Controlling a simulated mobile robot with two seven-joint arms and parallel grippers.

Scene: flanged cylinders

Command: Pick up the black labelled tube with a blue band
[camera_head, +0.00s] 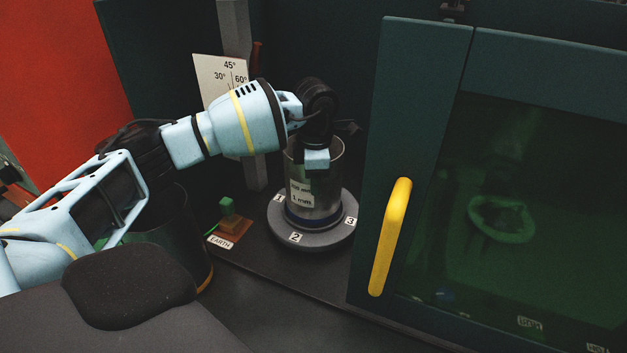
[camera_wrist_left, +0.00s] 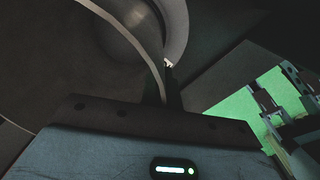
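A dark grey metallic tube (camera_head: 328,187) with a white label (camera_head: 301,193) and a blue band (camera_head: 312,217) near its foot stands upright on a round grey base (camera_head: 312,237) marked 1, 2 and 3. My left gripper (camera_head: 317,165) points down at the tube's upper rim, covering part of it. In the left wrist view a curved pale rim (camera_wrist_left: 140,40) runs close beside a dark finger (camera_wrist_left: 173,88). The finger gap is hidden, so I cannot tell whether the gripper is open or touches the wall. My right gripper is out of view.
A dark cylinder with an orange band (camera_head: 205,276) stands at left, partly behind my arm. A small green block on a brown plate (camera_head: 230,229) sits between. A dark cabinet with a yellow handle (camera_head: 390,238) closes off the right. An angle card (camera_head: 212,78) stands behind.

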